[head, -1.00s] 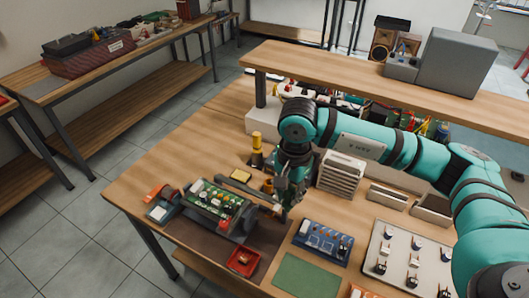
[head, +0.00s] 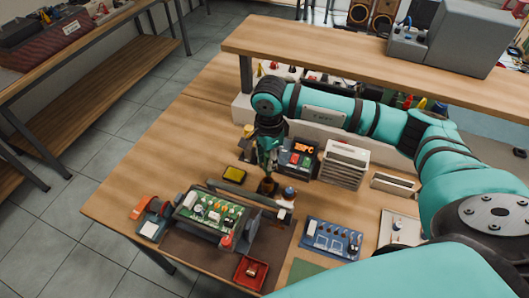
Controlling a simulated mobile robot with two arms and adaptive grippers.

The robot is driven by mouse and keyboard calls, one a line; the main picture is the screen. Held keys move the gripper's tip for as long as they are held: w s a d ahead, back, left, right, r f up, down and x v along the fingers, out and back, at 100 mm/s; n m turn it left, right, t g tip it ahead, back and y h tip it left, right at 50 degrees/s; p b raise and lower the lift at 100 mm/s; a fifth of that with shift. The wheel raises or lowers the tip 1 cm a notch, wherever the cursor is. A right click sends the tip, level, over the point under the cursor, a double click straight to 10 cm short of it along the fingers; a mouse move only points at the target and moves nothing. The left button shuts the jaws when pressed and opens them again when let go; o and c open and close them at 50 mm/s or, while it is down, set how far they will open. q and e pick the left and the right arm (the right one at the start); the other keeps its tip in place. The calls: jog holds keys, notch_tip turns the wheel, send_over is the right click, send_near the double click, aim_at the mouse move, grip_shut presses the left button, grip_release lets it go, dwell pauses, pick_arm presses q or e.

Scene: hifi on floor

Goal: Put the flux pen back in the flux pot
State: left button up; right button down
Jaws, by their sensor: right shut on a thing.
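My right gripper (head: 268,163) points down over the workbench, behind the green circuit board. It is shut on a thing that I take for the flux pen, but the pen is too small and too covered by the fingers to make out. A small dark brown pot (head: 267,187), which looks like the flux pot, stands right below the fingertips. I cannot tell whether the pen's tip is inside the pot or just above it. My left gripper is out of view.
The green circuit board (head: 208,208) sits in a holder in front. A small bottle with a blue cap (head: 288,194) and a soldering station (head: 298,157) stand close right of the gripper. A yellow sponge (head: 234,174) lies left. Bare bench lies further left.

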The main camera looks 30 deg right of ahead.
aim_at(268, 174)
jog(key=shift+s+f, duration=0.15)
jog(key=shift+f, duration=0.4)
jog(key=shift+f+b, duration=0.55)
jog(key=shift+f, duration=0.05)
jog(key=shift+f+b, duration=1.05)
jog(key=shift+b, duration=0.05)
jog(key=shift+w+f+b, duration=0.2)
jog(key=shift+f+b, duration=0.3)
jog(key=shift+f, duration=0.1)
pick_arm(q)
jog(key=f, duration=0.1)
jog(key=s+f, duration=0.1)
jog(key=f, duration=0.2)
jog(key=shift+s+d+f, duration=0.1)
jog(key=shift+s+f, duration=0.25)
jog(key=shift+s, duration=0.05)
